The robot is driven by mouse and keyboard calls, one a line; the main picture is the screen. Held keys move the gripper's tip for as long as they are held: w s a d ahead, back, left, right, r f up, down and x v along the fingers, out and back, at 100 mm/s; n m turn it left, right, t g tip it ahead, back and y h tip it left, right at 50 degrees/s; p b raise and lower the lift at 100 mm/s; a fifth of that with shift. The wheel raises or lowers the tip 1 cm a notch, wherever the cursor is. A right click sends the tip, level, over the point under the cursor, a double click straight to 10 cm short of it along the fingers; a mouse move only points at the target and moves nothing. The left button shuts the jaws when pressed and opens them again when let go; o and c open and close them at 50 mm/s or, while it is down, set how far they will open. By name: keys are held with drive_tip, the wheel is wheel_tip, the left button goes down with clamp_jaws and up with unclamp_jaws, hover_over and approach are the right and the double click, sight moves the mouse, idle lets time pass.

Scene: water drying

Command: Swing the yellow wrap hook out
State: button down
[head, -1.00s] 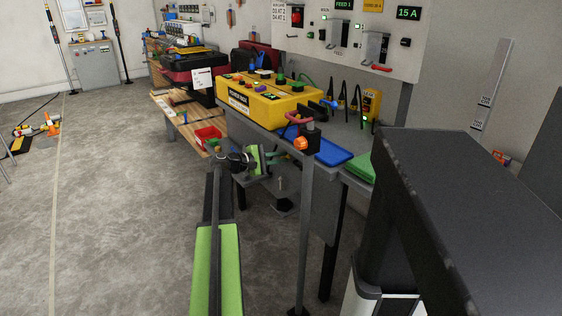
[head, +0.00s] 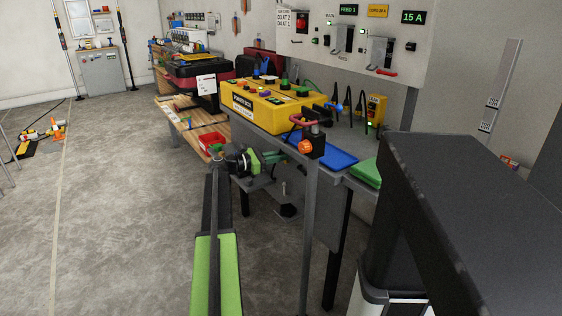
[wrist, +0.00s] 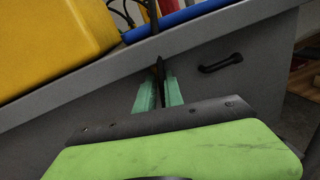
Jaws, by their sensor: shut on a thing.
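My gripper (head: 276,157) is low at the near side of the workbench, below the edge with the red-handled clamp. In the wrist view its two green fingers (wrist: 159,88) are shut on a thin dark piece (wrist: 159,72) standing between them at the bench edge. I cannot tell what this piece is. The yellow power box (head: 262,105) stands on the bench top, up and left of the fingers in the wrist view (wrist: 50,35). I cannot make out a yellow wrap hook for certain in either view.
A red-handled clamp with an orange knob (head: 308,138) sits on the bench edge. A blue tray (head: 335,154) lies on the bench beside it. A dark drawer handle (wrist: 221,63) is right of my fingers. A red bin (head: 211,142) stands left. Open floor (head: 120,210) lies left.

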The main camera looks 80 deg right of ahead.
drive_tip(key=shift+d+n, duration=0.25)
drive_tip(key=shift+n, duration=0.35)
drive_tip(key=shift+r, duration=0.1)
drive_tip(key=c, duration=1.5)
unclamp_jaws()
drive_tip(key=shift+o, duration=0.2)
drive_tip(key=shift+w, duration=0.15)
drive_tip(key=v, duration=1.7)
drive_tip(key=shift+w, duration=0.1)
